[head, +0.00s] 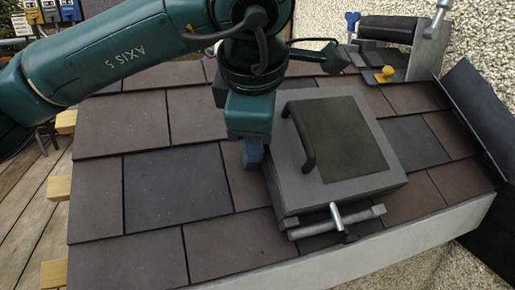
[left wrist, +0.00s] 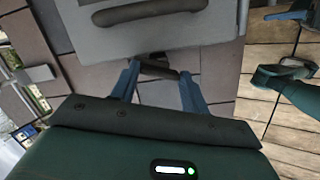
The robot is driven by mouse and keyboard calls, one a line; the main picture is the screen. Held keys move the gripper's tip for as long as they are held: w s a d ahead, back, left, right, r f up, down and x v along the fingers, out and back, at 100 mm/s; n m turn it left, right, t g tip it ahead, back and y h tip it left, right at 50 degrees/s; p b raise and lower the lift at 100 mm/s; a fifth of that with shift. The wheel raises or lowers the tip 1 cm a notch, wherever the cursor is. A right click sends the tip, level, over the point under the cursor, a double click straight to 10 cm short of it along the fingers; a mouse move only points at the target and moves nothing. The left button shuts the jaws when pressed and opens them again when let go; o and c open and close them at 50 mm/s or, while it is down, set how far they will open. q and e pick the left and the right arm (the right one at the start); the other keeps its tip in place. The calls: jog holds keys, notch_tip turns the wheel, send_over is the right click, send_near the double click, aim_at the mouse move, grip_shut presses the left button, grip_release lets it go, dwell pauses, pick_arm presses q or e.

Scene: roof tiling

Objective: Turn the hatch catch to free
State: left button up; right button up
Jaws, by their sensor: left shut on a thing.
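The hatch (head: 385,182) is a grey box with a dark panel (head: 345,135) and a black handle (head: 300,138) on its lid; the lid looks closed. My left gripper (head: 252,155) points down beside the hatch's left side. In the left wrist view my left gripper (left wrist: 158,88) has its blue fingers either side of the dark hatch catch (left wrist: 158,68), shut on it at the hatch's edge. In the head view my gripper hides the catch. A teal arm part with a blue end (left wrist: 285,15), seemingly my right gripper, shows at the right of the wrist view; its fingers are unclear.
A grey crossbar piece (head: 338,222) sits at the hatch's front edge. Brown and slate tiles (head: 175,190) cover the roof. A dark roller (head: 385,30), a yellow knob (head: 384,74) and loose slates lie at the back right. A dark upright sheet (head: 480,105) borders the right.

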pick_arm(q)
jog(key=n+b, duration=0.2)
jog(key=n, duration=0.1)
jog(key=shift+f+t, duration=0.15)
jog(key=shift+t, duration=0.15)
jog(key=shift+s+n+b, duration=0.1)
jog(key=shift+n+b, duration=0.5)
jog(key=shift+b, duration=0.1)
pick_arm(e)
jog(key=shift+s+a+n+t+y, duration=0.15)
jog(key=shift+a+n+t+y, duration=0.35)
jog(key=shift+a+t+y, duration=0.4)
jog(key=shift+d, duration=0.2)
pick_arm(q)
jog(key=o, duration=1)
jog(key=shift+s+r, duration=0.3)
jog(key=shift+r, duration=0.3)
jog(key=p+v, duration=0.3)
jog(key=v, duration=0.9)
jog(key=shift+s, duration=0.2)
pick_arm(e)
jog(key=shift+d+m+g+h, duration=0.4)
jog(key=shift+d+g+h, duration=0.1)
jog(key=shift+g+h, duration=0.1)
